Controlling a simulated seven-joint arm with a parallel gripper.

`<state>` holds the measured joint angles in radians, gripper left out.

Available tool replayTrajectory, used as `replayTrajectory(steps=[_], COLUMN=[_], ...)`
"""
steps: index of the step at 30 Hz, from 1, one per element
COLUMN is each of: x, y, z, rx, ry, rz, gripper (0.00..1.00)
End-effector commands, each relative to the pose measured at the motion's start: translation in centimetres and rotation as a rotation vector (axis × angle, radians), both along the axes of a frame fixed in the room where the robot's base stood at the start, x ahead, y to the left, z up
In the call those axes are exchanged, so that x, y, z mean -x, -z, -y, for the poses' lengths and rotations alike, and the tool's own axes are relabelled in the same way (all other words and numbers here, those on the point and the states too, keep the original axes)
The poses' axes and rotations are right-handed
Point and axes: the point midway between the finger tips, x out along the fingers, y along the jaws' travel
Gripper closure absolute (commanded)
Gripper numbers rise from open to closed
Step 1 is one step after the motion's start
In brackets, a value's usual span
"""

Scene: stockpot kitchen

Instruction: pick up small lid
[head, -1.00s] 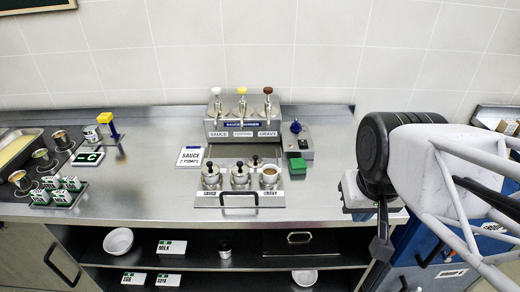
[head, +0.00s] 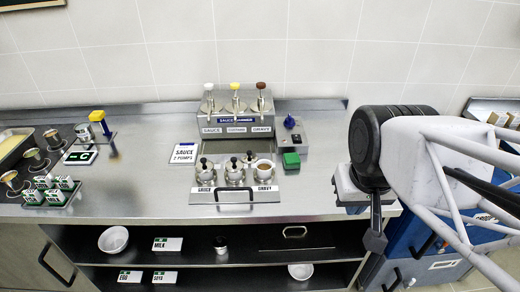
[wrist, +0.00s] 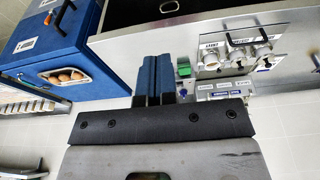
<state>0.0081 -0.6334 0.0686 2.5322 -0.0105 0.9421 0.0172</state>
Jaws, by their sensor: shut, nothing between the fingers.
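A small lid with a dark knob (head: 249,158) sits behind the pots on the metal tray (head: 236,198) at mid-counter. Two small pots, at the left (head: 205,172) and in the middle (head: 234,173), have knobbed lids on. The right pot (head: 264,172) is open with brown contents. My gripper (wrist: 155,62) shows in the wrist view with its two blue fingers close together and nothing between them. It is well apart from the pots, which appear to its right in that view (wrist: 236,58). Which lid is which is too small to tell there.
A sauce dispenser (head: 237,112) with three pumps stands behind the tray. A control box with a green block (head: 291,160) is to its right. A sign (head: 185,153) and a caddy of small cartons (head: 50,190) are on the left. The counter between sign and caddy is mostly clear.

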Motion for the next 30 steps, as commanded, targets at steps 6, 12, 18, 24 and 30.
replayTrajectory(steps=[6,12,18,24,30], x=[0.00,0.00,0.00,0.00,-0.15], y=[0.00,0.00,0.00,0.00,-0.03], z=[0.00,0.00,0.00,0.00,-0.03], rx=[0.000,0.000,0.000,0.000,-0.001], ry=[0.000,0.000,0.000,0.000,0.004], rz=[0.000,0.000,0.000,0.000,-0.001], gripper=[1.00,0.88,0.57,0.48,0.48])
